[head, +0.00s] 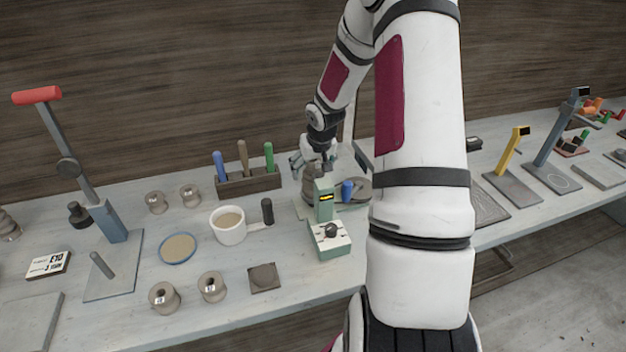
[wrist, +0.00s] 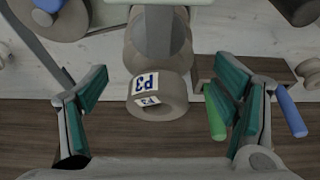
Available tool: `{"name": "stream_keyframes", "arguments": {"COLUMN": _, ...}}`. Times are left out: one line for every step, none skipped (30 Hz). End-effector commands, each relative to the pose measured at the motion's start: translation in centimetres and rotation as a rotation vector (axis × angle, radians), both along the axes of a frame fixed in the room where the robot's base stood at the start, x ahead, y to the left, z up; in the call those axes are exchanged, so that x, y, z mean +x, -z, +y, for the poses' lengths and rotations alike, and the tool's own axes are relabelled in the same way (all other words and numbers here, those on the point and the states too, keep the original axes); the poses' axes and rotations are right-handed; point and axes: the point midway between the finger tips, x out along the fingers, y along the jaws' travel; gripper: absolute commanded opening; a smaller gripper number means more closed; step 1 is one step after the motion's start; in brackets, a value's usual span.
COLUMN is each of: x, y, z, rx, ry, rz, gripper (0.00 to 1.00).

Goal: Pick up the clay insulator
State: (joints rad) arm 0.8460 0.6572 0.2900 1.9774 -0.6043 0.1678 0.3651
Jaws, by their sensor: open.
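A grey-brown clay insulator (wrist: 160,106) with a ridged, round body and "P3" labels lies between my fingers in the wrist view. In the head view the clay insulator (head: 310,186) stands at the green bench device (head: 324,201), partly hidden by it and by my gripper. My gripper (head: 316,157) is over it, and in the wrist view my gripper (wrist: 163,84) is open with teal pads on both sides. Gaps show between the pads and the clay, so nothing is held.
A tool rack (head: 248,182) with colored handles stands close left of my gripper. A white mug (head: 228,236), blue-rimmed dish (head: 178,249) and several small clay spools (head: 165,298) are left. A blue lever press (head: 108,222) stands farther left.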

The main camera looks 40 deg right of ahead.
Motion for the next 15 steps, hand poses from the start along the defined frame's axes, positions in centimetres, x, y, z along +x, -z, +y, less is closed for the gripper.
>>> {"name": "stream_keyframes", "arguments": {"x": 0.1, "y": 0.9, "z": 0.0, "rx": 0.003, "ry": -0.002, "rz": 0.003, "gripper": 0.81}}
{"name": "stream_keyframes", "arguments": {"x": 0.2, "y": 1.3, "z": -0.1, "rx": 0.004, "ry": -0.003, "rz": 0.003, "gripper": 0.81}}
{"name": "stream_keyframes", "arguments": {"x": 0.2, "y": 1.9, "z": -0.2, "rx": 0.003, "ry": -0.003, "rz": 0.003, "gripper": 0.81}}
{"name": "stream_keyframes", "arguments": {"x": 0.3, "y": 2.2, "z": -0.3, "rx": 0.002, "ry": -0.001, "rz": 0.003, "gripper": 0.81}}
{"name": "stream_keyframes", "arguments": {"x": 0.6, "y": 2.6, "z": -0.4, "rx": 0.003, "ry": -0.002, "rz": 0.002, "gripper": 0.81}}
{"name": "stream_keyframes", "arguments": {"x": 0.8, "y": 3.1, "z": -0.4, "rx": 0.002, "ry": -0.003, "rz": 0.002, "gripper": 0.81}}
{"name": "stream_keyframes", "arguments": {"x": 0.9, "y": 3.3, "z": -0.5, "rx": 0.002, "ry": -0.003, "rz": 0.001, "gripper": 0.81}}
{"name": "stream_keyframes", "arguments": {"x": 0.9, "y": 3.6, "z": -0.6, "rx": 0.001, "ry": -0.001, "rz": 0.002, "gripper": 0.81}}
{"name": "stream_keyframes", "arguments": {"x": 1.0, "y": 3.8, "z": -0.6, "rx": 0.002, "ry": 0.0, "rz": 0.001, "gripper": 0.81}}
{"name": "stream_keyframes", "arguments": {"x": 1.1, "y": 3.9, "z": -0.7, "rx": 0.001, "ry": 0.0, "rz": 0.001, "gripper": 0.81}}
{"name": "stream_keyframes", "arguments": {"x": 1.1, "y": 4.0, "z": -0.7, "rx": 0.001, "ry": 0.0, "rz": 0.001, "gripper": 0.81}}
{"name": "stream_keyframes", "arguments": {"x": 1.1, "y": 4.0, "z": -0.7, "rx": 0.001, "ry": 0.0, "rz": 0.001, "gripper": 0.81}}
{"name": "stream_keyframes", "arguments": {"x": 1.1, "y": 4.0, "z": -0.7, "rx": 0.001, "ry": 0.0, "rz": 0.001, "gripper": 0.81}}
{"name": "stream_keyframes", "arguments": {"x": 1.1, "y": 4.0, "z": -0.7, "rx": 0.001, "ry": 0.0, "rz": 0.0, "gripper": 0.81}}
{"name": "stream_keyframes", "arguments": {"x": 1.1, "y": 4.0, "z": -0.7, "rx": 0.001, "ry": 0.0, "rz": 0.0, "gripper": 0.81}}
